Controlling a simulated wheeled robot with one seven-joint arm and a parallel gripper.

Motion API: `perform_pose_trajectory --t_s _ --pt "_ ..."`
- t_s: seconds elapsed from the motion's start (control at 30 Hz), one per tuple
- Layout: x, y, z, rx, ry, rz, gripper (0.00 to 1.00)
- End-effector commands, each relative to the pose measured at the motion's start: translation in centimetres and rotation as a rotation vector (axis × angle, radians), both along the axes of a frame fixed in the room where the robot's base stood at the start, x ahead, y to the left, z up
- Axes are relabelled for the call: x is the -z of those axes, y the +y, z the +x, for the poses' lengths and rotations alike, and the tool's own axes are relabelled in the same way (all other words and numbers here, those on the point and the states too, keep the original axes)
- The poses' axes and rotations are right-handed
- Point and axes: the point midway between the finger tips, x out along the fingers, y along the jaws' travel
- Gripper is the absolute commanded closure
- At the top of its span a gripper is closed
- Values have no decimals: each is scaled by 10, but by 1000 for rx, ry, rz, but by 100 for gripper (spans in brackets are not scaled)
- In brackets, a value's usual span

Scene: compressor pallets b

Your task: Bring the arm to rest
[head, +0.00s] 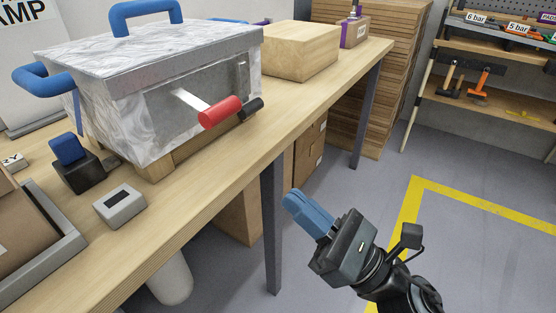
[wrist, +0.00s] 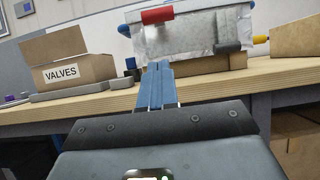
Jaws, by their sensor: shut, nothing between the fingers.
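My gripper (head: 305,213) is at the lower middle of the head view, in front of the workbench (head: 222,165) and clear of it. Its blue fingers are closed together with nothing between them. In the wrist view the closed fingers (wrist: 158,85) point toward the bench edge and the metal box. My arm extends from the lower right corner of the head view, over the floor.
A silvery metal box (head: 200,95) with blue handles and a red-gripped lever (head: 220,111) stands on the bench. A wooden block (head: 301,50) sits behind it. A VALVES carton (wrist: 70,72) shows in the wrist view. Floor (head: 470,230) to the right is clear.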

Motion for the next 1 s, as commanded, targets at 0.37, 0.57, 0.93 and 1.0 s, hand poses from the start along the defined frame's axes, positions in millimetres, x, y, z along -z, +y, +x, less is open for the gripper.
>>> perform_pose_trajectory --t_s 0.37,0.57,0.93,1.0 --pt "9 -30 -46 -54 302 289 100" --pt "17 -67 -103 -123 658 704 100" --pt "23 -124 -207 -223 1172 1587 100" --pt "22 -132 -227 -238 1237 1774 100"
